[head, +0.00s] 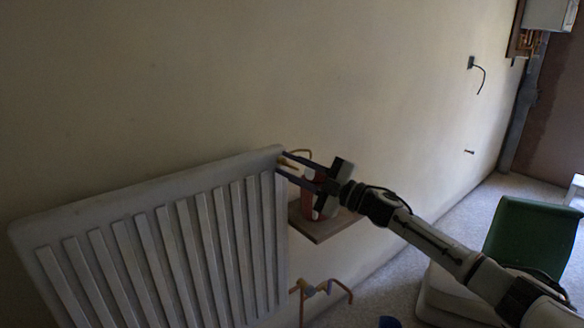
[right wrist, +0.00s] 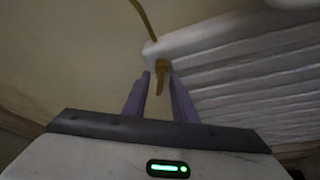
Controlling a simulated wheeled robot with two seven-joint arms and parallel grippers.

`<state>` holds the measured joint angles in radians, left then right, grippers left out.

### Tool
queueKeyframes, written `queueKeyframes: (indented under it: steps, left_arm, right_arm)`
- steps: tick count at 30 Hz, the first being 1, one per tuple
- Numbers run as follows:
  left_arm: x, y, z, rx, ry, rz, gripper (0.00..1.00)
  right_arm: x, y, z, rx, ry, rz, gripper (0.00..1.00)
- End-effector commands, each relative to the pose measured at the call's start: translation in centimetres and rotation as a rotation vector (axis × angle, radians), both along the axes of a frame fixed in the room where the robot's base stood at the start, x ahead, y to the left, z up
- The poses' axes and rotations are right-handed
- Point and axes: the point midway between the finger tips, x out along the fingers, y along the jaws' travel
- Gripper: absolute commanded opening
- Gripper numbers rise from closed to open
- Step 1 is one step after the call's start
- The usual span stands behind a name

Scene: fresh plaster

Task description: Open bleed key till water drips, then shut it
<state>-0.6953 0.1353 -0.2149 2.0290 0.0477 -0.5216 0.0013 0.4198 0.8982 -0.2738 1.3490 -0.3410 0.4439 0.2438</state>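The white ribbed radiator (head: 165,245) is on the wall at the left of the head view, and its corner also shows in the right wrist view (right wrist: 230,50). A small brass bleed key (head: 289,163) sticks out at its upper right end; it shows in the right wrist view (right wrist: 161,78) too. My right gripper (head: 282,163) is at that end, its two fingers apart on either side of the key. In the right wrist view a gap shows beside the key, so the fingers look open around it. No water drops can be made out. My left gripper is not in view.
A brown wooden shelf (head: 325,228) is below my right gripper, with a reddish object (head: 309,201) partly hidden behind it. A copper pipe with a valve (head: 318,289) is lower down. A green chair-like object (head: 527,238) stands at the right on the grey floor.

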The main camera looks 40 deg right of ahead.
Motion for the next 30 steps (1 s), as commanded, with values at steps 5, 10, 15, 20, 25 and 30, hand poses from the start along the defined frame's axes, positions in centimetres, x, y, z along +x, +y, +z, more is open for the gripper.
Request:
queueKeyframes:
  steps: [5, 10, 15, 20, 25, 30]
  left_arm:
    - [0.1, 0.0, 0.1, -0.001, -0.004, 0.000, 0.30]
    - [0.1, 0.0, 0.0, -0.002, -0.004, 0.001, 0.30]
    - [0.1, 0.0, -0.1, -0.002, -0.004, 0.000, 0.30]
    - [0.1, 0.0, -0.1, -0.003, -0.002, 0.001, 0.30]
    - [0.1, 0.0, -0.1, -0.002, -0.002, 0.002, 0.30]
    - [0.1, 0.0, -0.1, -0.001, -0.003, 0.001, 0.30]
  right_arm:
    - [-0.7, -0.3, -0.2, 0.001, 0.001, -0.001, 0.25]
    - [-2.8, -1.2, -0.8, -0.001, 0.004, 0.000, 0.25]
    - [-5.3, -2.4, -1.4, -0.001, 0.006, 0.000, 0.25]
    - [-7.4, -3.3, -1.8, -0.001, 0.005, -0.001, 0.25]
    - [-8.7, -3.9, -2.0, 0.001, 0.003, 0.000, 0.25]
    - [-9.2, -4.1, -2.0, 0.000, 0.001, 0.000, 0.25]
